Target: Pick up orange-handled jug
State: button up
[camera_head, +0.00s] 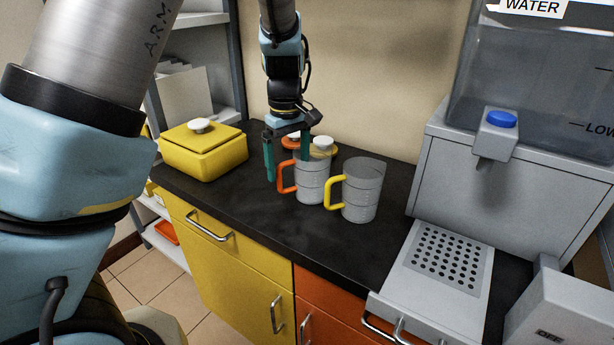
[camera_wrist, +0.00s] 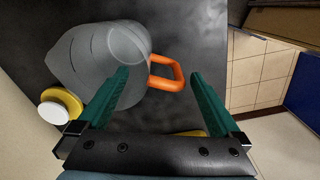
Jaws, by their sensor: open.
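The orange-handled jug (camera_head: 312,180) is a clear grey, ringed jug standing upright on the black counter, its orange handle on the left side in the head view. In the wrist view the jug (camera_wrist: 95,58) is seen from above, with its orange handle (camera_wrist: 170,73) between and just beyond my fingertips. My gripper (camera_head: 287,172) is open, with teal fingers pointing down on either side of the handle region. In the wrist view my open gripper (camera_wrist: 158,76) shows nothing held. I cannot tell whether a finger touches the jug.
A yellow-handled jug (camera_head: 362,190) stands close to the right. A yellow box (camera_head: 204,150) with a white knob is at left. Yellow and orange lids with white knobs (camera_head: 323,145) lie behind the jugs. A water dispenser (camera_head: 520,185) fills the right. The counter front (camera_head: 270,217) is clear.

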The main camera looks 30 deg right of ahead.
jog(key=f, duration=0.3)
jog(key=f+p, duration=0.1)
jog(key=shift+a+f, duration=0.25)
jog(key=shift+f, duration=0.15)
grip_shut()
dwell(0.5)
